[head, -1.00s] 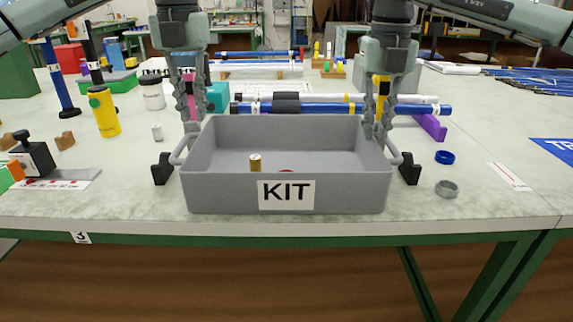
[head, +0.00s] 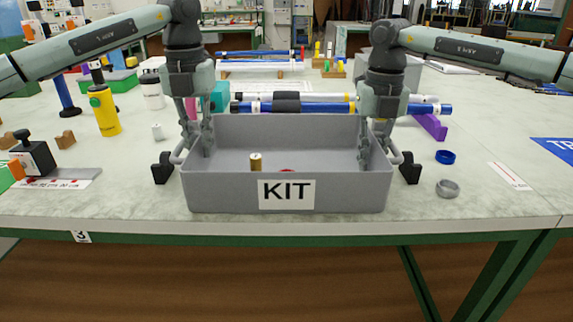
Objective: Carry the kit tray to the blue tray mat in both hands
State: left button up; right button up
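The grey kit tray (head: 230,192) stands on the table near its front edge, with a KIT label on its front and a handle at each end. A small tan cylinder (head: 255,162) and part of a red thing (head: 287,171) show inside it. My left gripper (head: 197,148) is open over the left end, fingers pointing down, one inside the tray and one outside. My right gripper (head: 376,155) is open over the right end in the same way. Whether the fingers touch the tray is unclear. The blue tray mat (head: 556,147) is cut off at the right edge.
Blue and white rods (head: 420,108) lie behind the tray. A blue ring (head: 445,157) and a grey ring (head: 447,189) lie right of it. A yellow bottle (head: 104,112) and a black block fixture (head: 35,155) stand at left.

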aim_at(375, 138)
pick_arm(q)
grip_shut()
pick_arm(e)
grip_shut()
pick_arm(q)
jog(key=shift+r, duration=0.15)
pick_arm(e)
jog(key=shift+r, duration=0.15)
